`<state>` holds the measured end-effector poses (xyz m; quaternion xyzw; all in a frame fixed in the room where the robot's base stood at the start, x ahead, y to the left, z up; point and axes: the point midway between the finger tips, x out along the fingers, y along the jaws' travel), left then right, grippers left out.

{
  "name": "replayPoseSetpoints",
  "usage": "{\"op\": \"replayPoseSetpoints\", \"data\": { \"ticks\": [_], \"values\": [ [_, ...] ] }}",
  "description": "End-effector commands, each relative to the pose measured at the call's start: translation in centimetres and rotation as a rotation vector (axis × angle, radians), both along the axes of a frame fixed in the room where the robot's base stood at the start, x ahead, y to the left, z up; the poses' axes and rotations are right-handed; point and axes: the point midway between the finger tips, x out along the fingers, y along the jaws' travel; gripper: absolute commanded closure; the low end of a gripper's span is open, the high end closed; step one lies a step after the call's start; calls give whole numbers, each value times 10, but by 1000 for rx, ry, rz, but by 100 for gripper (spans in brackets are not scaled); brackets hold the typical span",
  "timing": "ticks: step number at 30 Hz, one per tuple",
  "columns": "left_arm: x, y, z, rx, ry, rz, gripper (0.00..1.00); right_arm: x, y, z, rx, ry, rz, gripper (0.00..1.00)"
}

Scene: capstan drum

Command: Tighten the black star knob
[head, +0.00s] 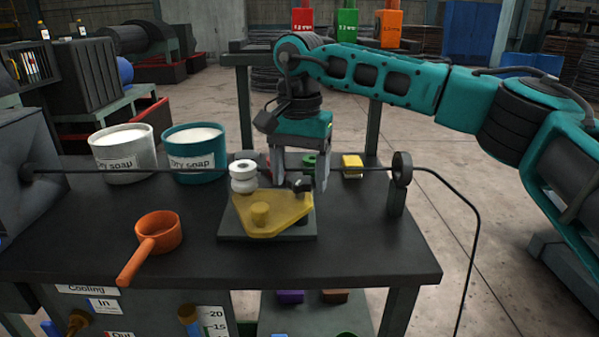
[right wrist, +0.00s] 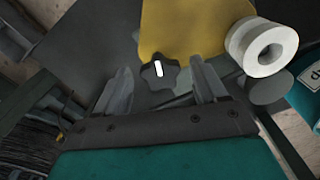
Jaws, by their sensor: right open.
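The black star knob (right wrist: 160,73) has a white mark on top and sits at the edge of a yellow plate (right wrist: 195,28) in the right wrist view. In the head view the knob (head: 301,185) shows small and dark on the yellow plate (head: 275,212), beside a white roller (head: 243,177). My right gripper (head: 300,180) is open and points down, its fingers around the knob's area. In the right wrist view its two fingertips (right wrist: 162,75) stand apart on either side of the knob, with visible gaps. My left gripper is not in view.
A dark rod or wire (head: 110,171) runs across the table (head: 370,255) through a ring guide (head: 402,168). An orange ladle (head: 158,232) and two soap tubs, white (head: 122,152) and teal (head: 195,155), stand left. A yellow block (head: 352,166) lies behind. The table's front right is clear.

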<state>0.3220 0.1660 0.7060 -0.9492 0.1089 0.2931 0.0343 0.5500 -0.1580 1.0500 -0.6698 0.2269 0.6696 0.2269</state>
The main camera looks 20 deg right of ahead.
Motion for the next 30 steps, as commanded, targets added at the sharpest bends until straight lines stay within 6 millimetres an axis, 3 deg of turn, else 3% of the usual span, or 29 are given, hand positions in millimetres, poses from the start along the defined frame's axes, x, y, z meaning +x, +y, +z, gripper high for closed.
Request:
{"op": "replayPoseSetpoints", "data": {
  "ticks": [5, 22, 30],
  "values": [
    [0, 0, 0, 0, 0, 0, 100, 0, 0, 0, 0, 0, 0, 31],
    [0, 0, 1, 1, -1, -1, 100, 0, 0, 1, 0, 0, 1, 85],
    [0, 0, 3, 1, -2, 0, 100, 0, 0, 1, 1, 1, -28, 85]
  ]
}}
